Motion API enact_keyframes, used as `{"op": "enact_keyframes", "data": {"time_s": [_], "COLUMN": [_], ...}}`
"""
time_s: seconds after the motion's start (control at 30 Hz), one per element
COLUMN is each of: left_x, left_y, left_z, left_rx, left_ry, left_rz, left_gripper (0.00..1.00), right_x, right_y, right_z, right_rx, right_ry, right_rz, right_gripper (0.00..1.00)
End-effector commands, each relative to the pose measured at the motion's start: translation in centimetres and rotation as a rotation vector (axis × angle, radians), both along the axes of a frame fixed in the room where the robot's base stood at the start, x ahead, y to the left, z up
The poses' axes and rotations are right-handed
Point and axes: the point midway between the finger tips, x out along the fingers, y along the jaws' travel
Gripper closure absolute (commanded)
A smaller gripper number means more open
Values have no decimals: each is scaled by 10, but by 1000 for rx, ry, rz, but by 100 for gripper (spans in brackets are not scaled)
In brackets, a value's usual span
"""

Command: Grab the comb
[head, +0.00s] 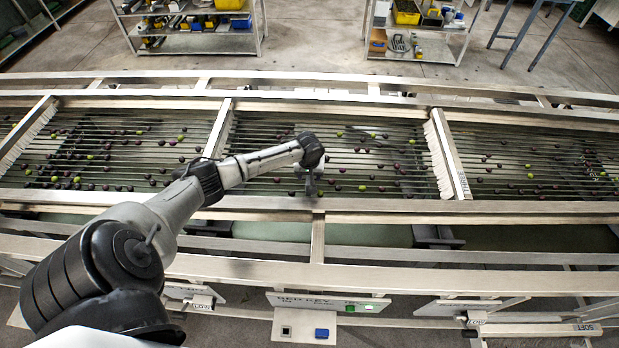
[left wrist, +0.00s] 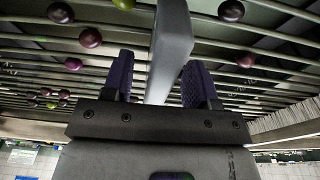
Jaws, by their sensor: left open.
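In the left wrist view a smooth grey bar (left wrist: 172,45) stands between my left gripper's two dark ribbed fingers. It may be part of the comb; I cannot tell for sure. My left gripper (left wrist: 158,82) is open around the bar, one finger on each side, with a gap visible at least on the right. In the head view my left gripper (head: 311,185) points down over the rollers near the front rail of the middle section. The wrist hides much of it, and the comb does not show clearly there. My right gripper is not in view.
Parallel metal rollers (head: 270,135) carry scattered dark and green olives. Bristled crossbars (head: 450,150) divide the sections. A long front rail (head: 400,205) runs before the rollers. A panel (head: 330,302) with a lit green button is below. Shelves (head: 190,40) stand behind.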

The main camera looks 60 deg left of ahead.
Motion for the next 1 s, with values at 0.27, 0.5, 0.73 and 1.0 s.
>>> {"op": "enact_keyframes", "data": {"time_s": [0.27,0.5,0.73,1.0], "left_x": [0,0,0,0], "left_y": [0,0,0,0], "left_z": [-3,-3,-3,-3], "left_rx": [-1,-1,0,0], "left_ry": [1,1,0,0], "left_rz": [0,0,-1,-1], "left_gripper": [47,48,70,96], "right_x": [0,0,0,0], "right_y": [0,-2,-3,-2], "right_z": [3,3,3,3], "right_rx": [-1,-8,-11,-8], "right_ry": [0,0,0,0], "right_rz": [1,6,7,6], "right_gripper": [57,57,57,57]}}
